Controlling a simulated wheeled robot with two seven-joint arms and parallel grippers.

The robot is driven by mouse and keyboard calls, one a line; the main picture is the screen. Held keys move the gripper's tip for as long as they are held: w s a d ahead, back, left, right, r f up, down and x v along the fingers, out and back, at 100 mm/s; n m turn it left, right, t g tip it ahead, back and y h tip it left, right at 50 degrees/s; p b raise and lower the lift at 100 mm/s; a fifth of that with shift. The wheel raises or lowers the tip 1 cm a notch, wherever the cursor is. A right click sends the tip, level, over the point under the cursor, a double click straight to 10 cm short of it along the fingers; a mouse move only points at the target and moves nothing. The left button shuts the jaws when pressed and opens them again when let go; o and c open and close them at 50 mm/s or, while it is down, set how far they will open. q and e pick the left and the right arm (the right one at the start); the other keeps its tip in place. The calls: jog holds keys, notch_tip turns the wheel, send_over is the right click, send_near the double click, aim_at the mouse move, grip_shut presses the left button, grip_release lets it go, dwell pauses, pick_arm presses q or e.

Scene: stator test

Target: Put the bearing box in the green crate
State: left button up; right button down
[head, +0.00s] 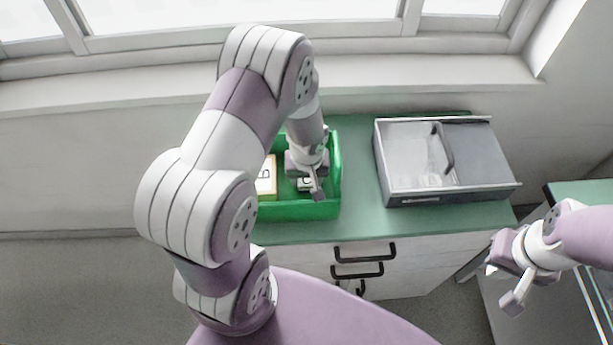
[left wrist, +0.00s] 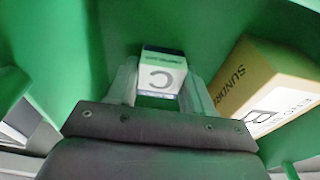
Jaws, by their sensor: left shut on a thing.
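A small white box marked C (left wrist: 163,76) with a dark blue edge sits between the fingers of my left gripper (left wrist: 162,88). Its small print is too blurred to read, so I cannot confirm by name that it is the bearing box. In the head view this box (head: 303,184) is partly hidden by my left gripper (head: 312,186), which reaches down inside the green crate (head: 300,210) and is shut on the box. I cannot tell whether the box touches the crate floor. My right gripper (head: 502,285) is open and empty at the lower right, away from the crate.
A tan box marked B (head: 267,178) with "SUNDR…" lettering lies in the crate, left of my gripper; it also shows in the left wrist view (left wrist: 262,85). A grey metal bin (head: 450,196) stands right of the crate. The green counter (head: 362,215) between them is clear.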

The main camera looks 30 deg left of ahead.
aim_at(307, 193)
pick_arm(q)
jog(key=shift+f, duration=0.2)
jog(key=o, duration=0.8)
jog(key=shift+r, duration=0.15)
notch_tip(307, 193, up, 12)
jog(key=s+d, duration=0.1)
jog(key=s, duration=0.1)
jog(key=s+d+r+m+h, duration=0.1)
jog(key=s+d+r+m, duration=0.2)
jog(key=s+m, duration=0.3)
jog(key=shift+s+d+r+m, duration=0.2)
jog(key=shift+s+d+m, duration=0.1)
jog(key=shift+s+d, duration=0.25)
jog(key=shift+w, duration=0.1)
